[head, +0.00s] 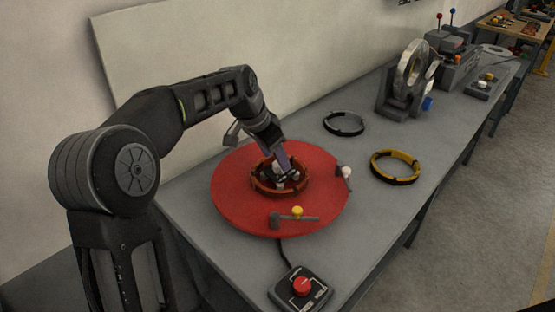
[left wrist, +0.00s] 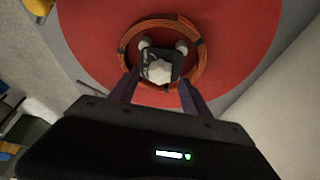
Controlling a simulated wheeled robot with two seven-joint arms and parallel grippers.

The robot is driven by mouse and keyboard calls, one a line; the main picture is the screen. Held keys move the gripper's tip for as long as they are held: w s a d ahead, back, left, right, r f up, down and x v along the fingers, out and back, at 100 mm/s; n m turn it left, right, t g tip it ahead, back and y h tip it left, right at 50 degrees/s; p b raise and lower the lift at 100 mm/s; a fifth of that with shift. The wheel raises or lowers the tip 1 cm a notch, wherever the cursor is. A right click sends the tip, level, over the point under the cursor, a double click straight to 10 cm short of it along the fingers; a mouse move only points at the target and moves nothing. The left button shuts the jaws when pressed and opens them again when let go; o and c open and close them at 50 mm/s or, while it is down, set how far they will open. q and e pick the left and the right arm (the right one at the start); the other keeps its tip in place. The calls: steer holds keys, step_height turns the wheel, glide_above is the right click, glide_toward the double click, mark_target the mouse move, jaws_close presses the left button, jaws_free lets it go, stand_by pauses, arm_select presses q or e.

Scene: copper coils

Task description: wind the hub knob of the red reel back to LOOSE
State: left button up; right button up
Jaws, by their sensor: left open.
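The red reel (head: 240,208) lies flat on the bench, a wide red disc with a copper-coloured coil ring (head: 262,187) around its middle. In the left wrist view the red disc (left wrist: 235,30) fills the upper part, and the coil ring (left wrist: 203,50) circles the hub. The pale, faceted hub knob (left wrist: 159,71) sits on a dark hub inside the ring. My left gripper (head: 284,167) points down over the hub. In the left wrist view its open fingers (left wrist: 159,86) stand on either side of the knob; contact cannot be told. Any LOOSE marking is not readable. My right gripper is not in view.
A small bar with a yellow knob (head: 297,212) lies on the disc's near side, and a white-tipped clamp (head: 345,171) is at its right edge. A red-button box (head: 301,288) stands in front. Black (head: 344,123) and yellow (head: 396,167) rings lie behind and right.

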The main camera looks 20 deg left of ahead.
arm_select(q)
steer(key=shift+x, duration=1.2)
steer(key=shift+c, duration=0.2)
jaws_close()
